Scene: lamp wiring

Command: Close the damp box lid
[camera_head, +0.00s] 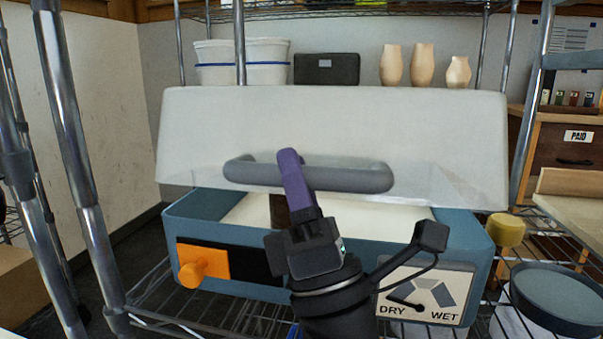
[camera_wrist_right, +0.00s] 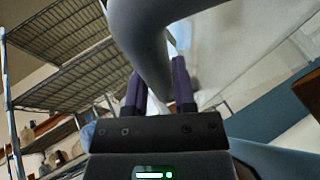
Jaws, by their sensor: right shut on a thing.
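The damp box (camera_head: 222,252) is a blue bin on a wire shelf, with an orange knob and a DRY/WET dial on its front. Its translucent lid (camera_head: 330,120) is tilted up over the back, leaving the front open on a white inside. A grey handle (camera_head: 355,177) runs across the lid and also shows in the right wrist view (camera_wrist_right: 140,40). My right gripper (camera_head: 291,160), with purple fingers, is shut on the handle left of its middle. In the right wrist view the fingers (camera_wrist_right: 160,88) straddle the handle. My left gripper is not in view.
Metal posts (camera_head: 75,150) stand close on the left. White tubs (camera_head: 240,62), a black case (camera_head: 327,69) and pale vases (camera_head: 423,65) stand behind the lid. A round blue-lidded container (camera_head: 560,295) is at right, near a yellow knob (camera_head: 506,230).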

